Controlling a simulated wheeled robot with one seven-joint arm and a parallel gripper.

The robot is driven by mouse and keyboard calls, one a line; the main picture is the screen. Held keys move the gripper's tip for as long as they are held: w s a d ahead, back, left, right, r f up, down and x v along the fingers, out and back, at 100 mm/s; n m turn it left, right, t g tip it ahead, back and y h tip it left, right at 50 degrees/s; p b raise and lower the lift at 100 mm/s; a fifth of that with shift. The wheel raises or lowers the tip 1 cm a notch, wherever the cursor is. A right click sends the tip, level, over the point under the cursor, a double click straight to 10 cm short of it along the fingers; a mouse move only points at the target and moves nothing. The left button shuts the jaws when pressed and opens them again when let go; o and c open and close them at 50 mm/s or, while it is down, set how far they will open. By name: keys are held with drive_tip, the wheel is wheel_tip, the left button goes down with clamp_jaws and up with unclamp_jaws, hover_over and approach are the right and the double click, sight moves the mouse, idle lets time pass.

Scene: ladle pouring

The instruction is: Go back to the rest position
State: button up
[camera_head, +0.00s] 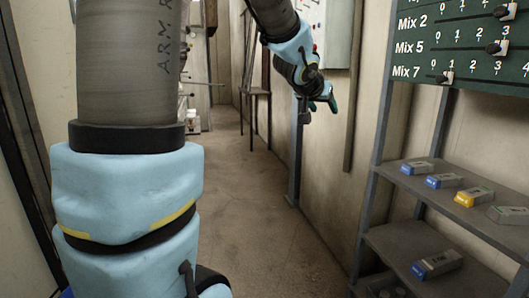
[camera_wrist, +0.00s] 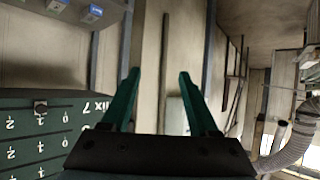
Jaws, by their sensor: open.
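My gripper (camera_head: 326,101) hangs in the upper middle of the head view, at the end of my blue and black arm, in front of the pale wall. In the wrist view its two green fingers (camera_wrist: 159,84) stand apart with nothing between them. The gripper is clear of the shelf and the slider board and touches nothing that I can see.
A dark green slider board (camera_head: 456,48) marked Mix 2, Mix 5 and Mix 7 is at the right. Below it, a metal shelf (camera_head: 395,178) holds several small blue, yellow and grey cartridges (camera_head: 474,196). The corridor floor (camera_head: 250,210) is clear.

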drive_tip(key=s+a+f+n+g+y, duration=0.2)
drive_tip(key=s+a+f+y, duration=0.1)
drive_tip(key=a+f, duration=0.65)
drive_tip(key=s+a+f+n+g+y, duration=0.1)
drive_tip(key=s+a+f+g, duration=0.2)
drive_tip(key=s+a+f, duration=0.3)
drive_tip(key=s+a+f+n+g+y, duration=0.1)
drive_tip(key=s+a+f+g, duration=0.2)
drive_tip(key=s+a+f, duration=0.3)
drive_tip(key=s+a, duration=0.1)
drive_tip(key=s, duration=0.4)
drive_tip(key=shift+n+g+y, duration=0.4)
